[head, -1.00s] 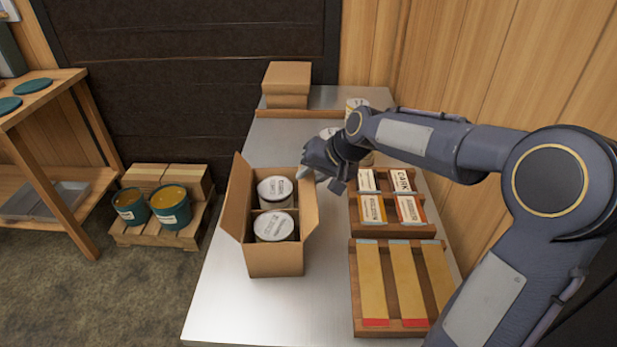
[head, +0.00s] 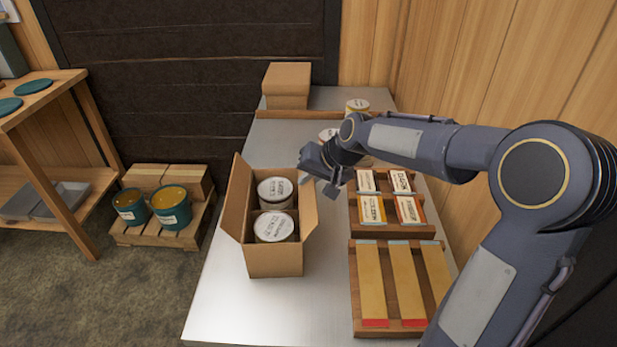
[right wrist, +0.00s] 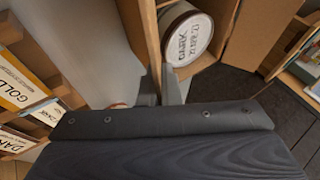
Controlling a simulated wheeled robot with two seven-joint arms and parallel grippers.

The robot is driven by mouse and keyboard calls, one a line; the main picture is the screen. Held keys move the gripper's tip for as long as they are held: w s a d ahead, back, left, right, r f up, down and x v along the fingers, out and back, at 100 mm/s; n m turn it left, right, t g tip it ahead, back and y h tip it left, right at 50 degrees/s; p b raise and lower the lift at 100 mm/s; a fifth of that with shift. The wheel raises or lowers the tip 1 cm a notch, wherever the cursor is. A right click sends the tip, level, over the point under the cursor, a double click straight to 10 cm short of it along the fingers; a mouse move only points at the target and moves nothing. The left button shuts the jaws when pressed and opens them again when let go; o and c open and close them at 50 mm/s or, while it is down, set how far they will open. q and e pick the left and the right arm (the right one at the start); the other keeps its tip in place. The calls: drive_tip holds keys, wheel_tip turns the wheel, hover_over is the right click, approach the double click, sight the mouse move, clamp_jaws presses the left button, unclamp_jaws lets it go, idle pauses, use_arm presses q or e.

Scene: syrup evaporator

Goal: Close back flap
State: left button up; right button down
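An open cardboard box (head: 275,262) stands on the metal table with two white-lidded cans (head: 274,226) inside. One flap (head: 231,212) stands out from its left side, and the right side (head: 307,212) rises beside the cans. The far edge is partly hidden, so I cannot tell the back flap's angle. My right gripper (head: 318,182) is at the box's back right corner. A can lid (right wrist: 187,37) and a cardboard panel (right wrist: 258,35) show beyond. My left gripper is out of view.
A wooden rack of labelled packets (head: 390,228) and a tray with long yellow strips (head: 390,332) lie right of the box. Cans (head: 357,106) and closed cartons (head: 287,82) stand behind. The table front left (head: 240,310) is clear.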

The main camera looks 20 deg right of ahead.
drive_tip(key=shift+w+a+r+n+g+h+p, duration=0.1)
drive_tip(key=shift+a+r+n+g+h+p, duration=0.3)
drive_tip(key=shift+p, duration=1.1)
drive_tip(key=shift+w+a+r+g+h+p, duration=0.15)
drive_tip(key=shift+h+p, duration=0.55)
drive_tip(key=shift+p, duration=0.75)
drive_tip(key=shift+a+f+g+h+p, duration=0.25)
drive_tip(key=shift+h+p, duration=0.2)
drive_tip(key=shift+h, duration=0.25)
drive_tip(key=shift+w+a+n+g+h, duration=0.1)
drive_tip(key=shift+a+n+g+h, duration=0.1)
drive_tip(key=shift+h, duration=0.4)
drive_tip(key=shift+w+a+n+g+h, duration=0.1)
drive_tip(key=shift+g+h, duration=0.1)
drive_tip(key=shift+h, duration=0.4)
drive_tip(key=c, duration=2.1)
unclamp_jaws()
drive_tip(key=o, duration=0.5)
drive_tip(key=shift+f, duration=0.1)
drive_tip(key=shift+c, duration=0.2)
drive_tip(key=v, duration=0.8)
